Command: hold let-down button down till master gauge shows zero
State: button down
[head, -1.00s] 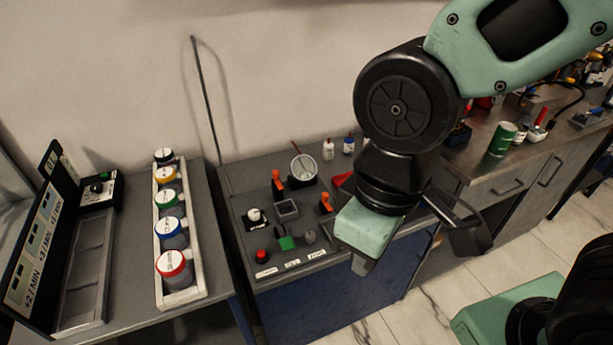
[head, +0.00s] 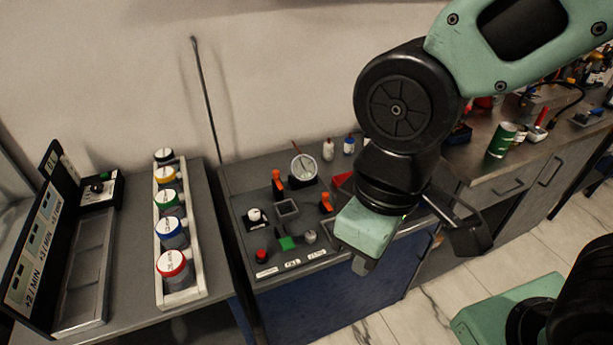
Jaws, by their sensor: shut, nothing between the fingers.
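The gauge rig (head: 240,205) is a grey bench panel at the middle of the head view. A round white-faced gauge (head: 304,168) stands at its back; its reading is too small to tell. My gripper (head: 360,266) is shut and empty, pointing down, right of the grey knob near the panel's front edge. It appears apart from the controls.
A white knob (head: 254,215) is at the left.

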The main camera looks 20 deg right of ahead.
aim_at(262, 254)
jog(key=j+z, duration=0.1)
jog(key=z, duration=0.65)
jog(key=j+z, duration=0.35)
jog(key=k+j+z, duration=0.15)
jog(key=j+z, duration=0.25)
jog(key=k+j+z, duration=0.1)
jog(key=j+z, duration=0.25)
jog(key=k+j, duration=0.25)
jog(key=j, duration=0.2)
jog(key=k+j+z, duration=0.15)
jog(key=k+j, duration=0.15)
jog(key=j, duration=0.1)
